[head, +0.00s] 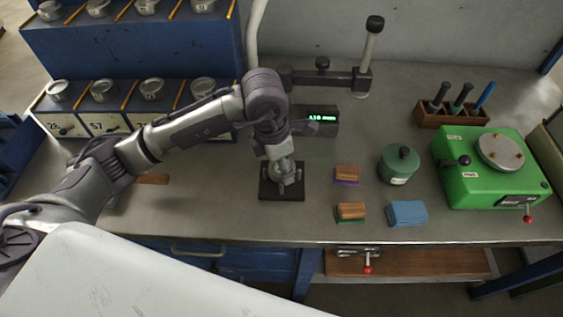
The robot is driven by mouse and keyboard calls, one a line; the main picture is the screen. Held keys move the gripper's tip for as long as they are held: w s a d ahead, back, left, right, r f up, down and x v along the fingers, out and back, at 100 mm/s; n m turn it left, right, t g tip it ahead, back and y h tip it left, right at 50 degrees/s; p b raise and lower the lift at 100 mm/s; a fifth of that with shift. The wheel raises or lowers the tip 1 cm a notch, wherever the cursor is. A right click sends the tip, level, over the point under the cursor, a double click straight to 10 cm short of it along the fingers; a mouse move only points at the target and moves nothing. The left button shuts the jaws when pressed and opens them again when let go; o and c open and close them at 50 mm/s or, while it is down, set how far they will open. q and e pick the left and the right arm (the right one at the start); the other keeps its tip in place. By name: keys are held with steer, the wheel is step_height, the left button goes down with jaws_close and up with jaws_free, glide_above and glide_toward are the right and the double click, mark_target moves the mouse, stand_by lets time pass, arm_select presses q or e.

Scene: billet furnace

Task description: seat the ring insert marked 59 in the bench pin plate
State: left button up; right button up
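My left gripper (283,183) points down over a dark square plate (296,196) on the bench. Silver metal shows at its fingertips, low over the plate. I cannot tell whether this is a ring insert, part of the plate or only the fingers. Whether the fingers are open or shut is not clear. A round light disc (500,151) with small brass-coloured dots sits on a green box (458,185) at the right. No ring marked 59 is readable. My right gripper is not in view.
A blue rack (130,62) at the left holds several round metal parts over numbered labels. A small display (322,118), brush blocks (347,174), a green canister (398,165), a blue cloth (407,213) and a wooden tool holder (452,114) stand on the bench.

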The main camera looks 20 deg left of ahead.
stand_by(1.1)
arm_select(q)
steer(key=shift+s+f+b, duration=0.2)
steer(key=shift+f+b, duration=0.25)
steer(key=shift+b, duration=0.3)
steer(key=shift+s+f+b, duration=0.2)
steer(key=shift+f+b, duration=0.15)
steer(key=shift+f, duration=0.05)
steer(key=o, duration=1.3)
steer(key=shift+o, duration=0.3)
steer(key=shift+w+f, duration=0.1)
steer(key=shift+w, duration=0.05)
steer(key=shift+w+f, duration=0.15)
steer(key=shift+w, duration=0.15)
steer(key=shift+s, duration=0.15)
steer(key=shift+r, duration=0.25)
